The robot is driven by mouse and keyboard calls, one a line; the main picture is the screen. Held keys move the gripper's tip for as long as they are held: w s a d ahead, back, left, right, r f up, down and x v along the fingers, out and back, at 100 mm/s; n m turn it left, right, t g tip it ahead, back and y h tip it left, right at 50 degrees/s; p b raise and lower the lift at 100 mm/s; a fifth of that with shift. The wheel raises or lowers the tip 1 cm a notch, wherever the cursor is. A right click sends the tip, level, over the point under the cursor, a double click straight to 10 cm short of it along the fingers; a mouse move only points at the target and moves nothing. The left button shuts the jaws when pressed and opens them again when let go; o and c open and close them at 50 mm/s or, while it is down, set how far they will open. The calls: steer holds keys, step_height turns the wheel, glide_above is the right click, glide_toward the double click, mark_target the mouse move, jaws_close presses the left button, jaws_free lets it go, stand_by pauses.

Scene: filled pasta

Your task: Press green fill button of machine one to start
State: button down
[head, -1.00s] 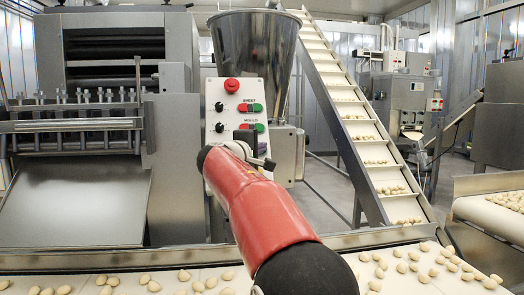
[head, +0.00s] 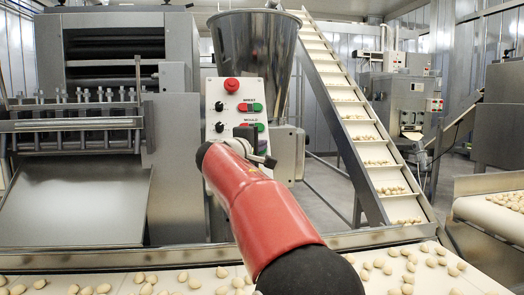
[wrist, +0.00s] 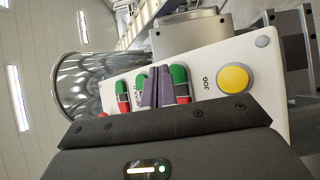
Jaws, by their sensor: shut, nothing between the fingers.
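The light control panel (head: 213,110) stands in front of the steel hopper. It carries a red mushroom button (head: 231,85), black knobs (head: 219,106) and red-and-green pairs. An upper green button (head: 257,107) and a lower green button (head: 260,127) show; I cannot read a fill label. My gripper (head: 264,162) is at the panel's lower part, partly hidden by my red arm. In the wrist view my shut, empty fingers (wrist: 157,76) point at the panel between green buttons, covering part of one pair (wrist: 141,80). Another green button (wrist: 178,74) is just right of them. Contact cannot be told.
A yellow JOG button (wrist: 233,78) is on the panel, right of my fingers in the wrist view. The hopper (head: 252,50) and inclined conveyor (head: 360,125) stand behind. A belt with pasta pieces (head: 182,276) runs across the front, under my arm.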

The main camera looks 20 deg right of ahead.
steer(key=shift+s+a+r, duration=0.2)
steer(key=shift+s+r, duration=0.25)
steer(key=shift+s, duration=0.25)
steer(key=shift+s+a+r, duration=0.2)
steer(key=shift+s+r, duration=0.2)
steer(key=shift+s, duration=0.25)
steer(key=shift+s+a+r, duration=0.2)
steer(key=shift+s+r, duration=0.25)
steer(key=shift+s, duration=0.25)
